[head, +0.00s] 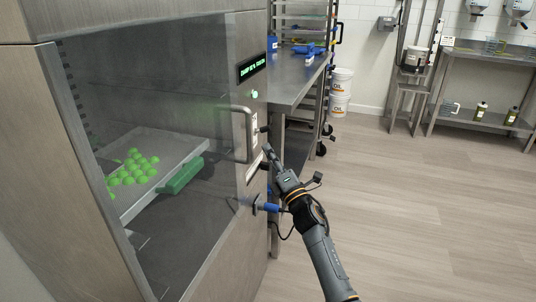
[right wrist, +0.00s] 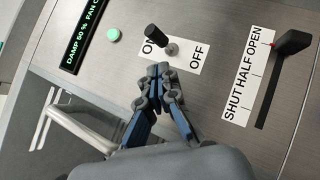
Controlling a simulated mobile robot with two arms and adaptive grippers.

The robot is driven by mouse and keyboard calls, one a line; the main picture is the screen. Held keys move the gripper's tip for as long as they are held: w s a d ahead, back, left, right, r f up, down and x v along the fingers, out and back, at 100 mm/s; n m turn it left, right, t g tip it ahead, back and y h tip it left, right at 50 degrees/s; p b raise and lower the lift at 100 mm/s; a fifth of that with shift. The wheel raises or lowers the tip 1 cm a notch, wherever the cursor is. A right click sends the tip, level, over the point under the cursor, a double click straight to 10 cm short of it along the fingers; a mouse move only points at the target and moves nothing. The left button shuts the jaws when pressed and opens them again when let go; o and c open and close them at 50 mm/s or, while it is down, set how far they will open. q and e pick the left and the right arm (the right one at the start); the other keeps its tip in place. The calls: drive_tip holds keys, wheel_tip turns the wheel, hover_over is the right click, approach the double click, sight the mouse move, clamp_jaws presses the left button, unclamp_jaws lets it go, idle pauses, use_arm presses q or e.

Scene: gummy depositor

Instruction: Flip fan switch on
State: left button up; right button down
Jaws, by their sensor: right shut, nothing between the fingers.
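The fan switch (right wrist: 158,38) is a black-tipped toggle on a white ON/OFF label (right wrist: 190,58) in the right wrist view. Its lever leans to the upper left, over the ON lettering and away from OFF. My right gripper (right wrist: 160,76) is shut and empty, with its fingertips just below the switch's base; I cannot tell whether they touch the panel. In the head view my right gripper (head: 267,150) is at the cabinet's right front edge, by the label panel. A display (right wrist: 83,38) reads "DAMP 50 %" and "FAN", its end cut off. My left gripper is not in view.
A green lamp (right wrist: 113,35) glows beside the switch. A black-handled damper slider (right wrist: 291,42) marked SHUT HALF OPEN is to the right. The door handle (head: 243,132) juts out near my gripper. Behind the glass, a tray (head: 185,150) holds green gummies. Open floor lies right.

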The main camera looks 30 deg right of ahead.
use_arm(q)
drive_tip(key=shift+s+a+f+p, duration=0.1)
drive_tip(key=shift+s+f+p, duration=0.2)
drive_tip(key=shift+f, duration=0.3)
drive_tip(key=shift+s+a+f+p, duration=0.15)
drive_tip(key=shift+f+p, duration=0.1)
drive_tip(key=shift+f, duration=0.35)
use_arm(e)
drive_tip(key=s, duration=1)
drive_tip(key=shift+d+f, duration=0.4)
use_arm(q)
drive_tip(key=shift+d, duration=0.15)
use_arm(e)
drive_tip(key=shift+f, duration=0.1)
